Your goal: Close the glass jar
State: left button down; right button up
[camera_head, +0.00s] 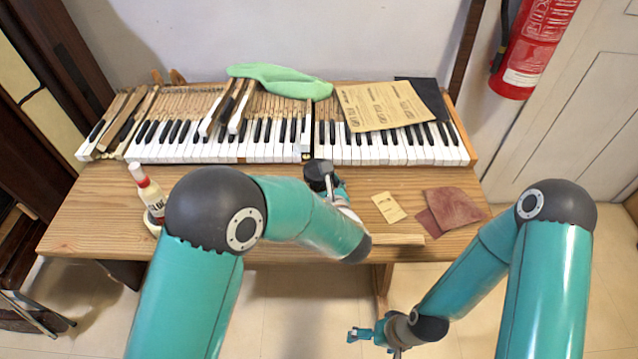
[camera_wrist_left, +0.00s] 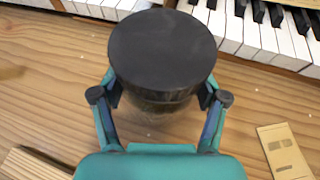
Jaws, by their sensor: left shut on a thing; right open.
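A wide round black lid (camera_wrist_left: 162,48) sits at the top of the glass jar (camera_wrist_left: 155,108) in the left wrist view. Only a narrow dim strip of the glass shows below it. I cannot tell whether the lid is fully seated. My left gripper (camera_wrist_left: 160,100) has its fingers on both sides of the jar, just under the lid, and is shut on it. In the head view the black lid (camera_head: 320,173) shows behind my left arm, near the keyboard, and the glass is mostly hidden. My right gripper (camera_head: 374,334) is open and empty, low in front of the table.
Piano keys (camera_head: 390,148) run along the back of the wooden table (camera_head: 95,205). A red-and-white glue bottle (camera_head: 148,190) stands at left. A small card (camera_head: 389,207), brown-red sandpaper (camera_head: 453,210) and a wooden strip (camera_head: 398,240) lie at right. Bare wood shows between them.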

pick_arm(q)
jog(key=shift+c, duration=0.2)
grip_release()
dwell(0.3)
